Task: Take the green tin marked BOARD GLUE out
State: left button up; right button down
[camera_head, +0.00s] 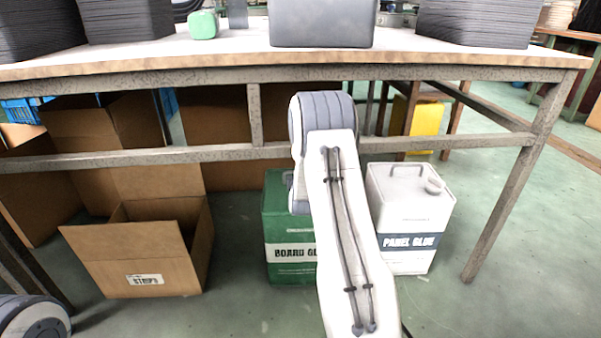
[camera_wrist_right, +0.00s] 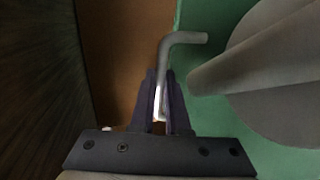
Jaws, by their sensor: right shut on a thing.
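The green tin marked BOARD GLUE (camera_head: 281,222) stands upright on the floor under the bench. My right arm hides its right part and top in the head view. In the right wrist view its green top (camera_wrist_right: 215,110) fills the right side, with a grey bent handle (camera_wrist_right: 183,38) and a large grey cap (camera_wrist_right: 285,75). My right gripper (camera_wrist_right: 160,90) is shut on the handle, which runs down between the fingers. In the head view this gripper is hidden behind my arm. My left gripper is out of view.
A white tin marked PANEL GLUE (camera_head: 410,215) stands close to the right. An open cardboard box marked STRIPS (camera_head: 140,258) stands to the left. The bench's front rail (camera_head: 130,158) and top edge (camera_head: 400,60) run above the tins. Floor to the front right is clear.

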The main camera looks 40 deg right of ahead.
jog(key=shift+w+r, duration=0.1)
jog(key=shift+r, duration=0.2)
